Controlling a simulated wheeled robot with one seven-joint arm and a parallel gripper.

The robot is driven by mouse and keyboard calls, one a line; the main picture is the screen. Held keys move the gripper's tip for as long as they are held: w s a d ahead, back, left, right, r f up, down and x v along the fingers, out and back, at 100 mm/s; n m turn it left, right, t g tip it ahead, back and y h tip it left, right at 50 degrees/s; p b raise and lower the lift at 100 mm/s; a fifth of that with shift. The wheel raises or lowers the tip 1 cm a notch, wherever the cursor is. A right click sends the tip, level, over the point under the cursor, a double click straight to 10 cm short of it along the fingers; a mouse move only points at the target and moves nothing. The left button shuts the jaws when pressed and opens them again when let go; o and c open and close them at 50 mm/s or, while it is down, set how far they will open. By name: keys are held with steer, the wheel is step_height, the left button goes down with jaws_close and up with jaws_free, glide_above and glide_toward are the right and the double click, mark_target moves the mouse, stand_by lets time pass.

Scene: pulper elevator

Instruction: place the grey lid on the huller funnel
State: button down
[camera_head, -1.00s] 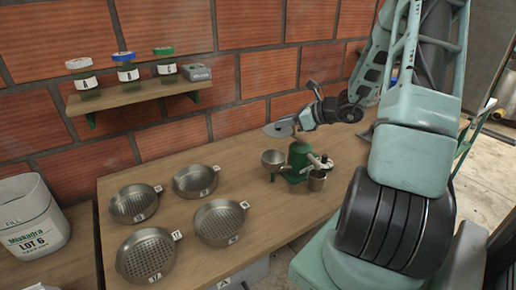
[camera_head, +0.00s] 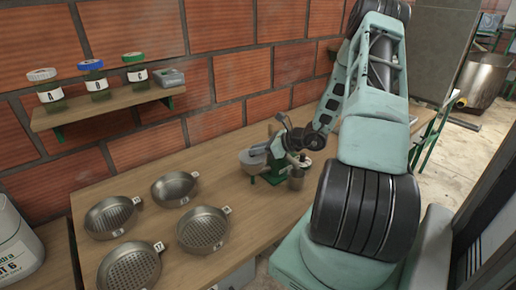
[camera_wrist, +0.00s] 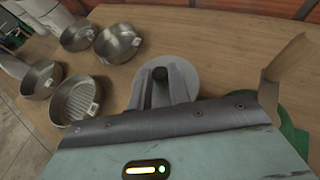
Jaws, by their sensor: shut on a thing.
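The green huller (camera_head: 274,172) stands on the wooden bench with its metal funnel (camera_head: 252,167) on its left side. My gripper (camera_head: 269,146) is low over the funnel. In the wrist view my gripper (camera_wrist: 161,88) is shut on the dark knob of the round grey lid (camera_wrist: 184,76). The lid looks about level and hides the funnel beneath it in that view. In the head view the lid is small and partly behind my gripper, at the funnel's top. I cannot tell whether it touches the rim.
A metal cup (camera_head: 297,180) stands at the huller's right. Several round sieve pans (camera_head: 203,230) lie on the bench (camera_head: 150,245) to the left. A wall shelf (camera_head: 105,108) holds jars. A pale container (camera_head: 15,255) stands at far left. Bare bench separates pans and huller.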

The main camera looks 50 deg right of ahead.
steer(key=shift+f+b, duration=0.45)
steer(key=c, duration=1.3)
jaws_free()
steer(key=shift+r, duration=0.1)
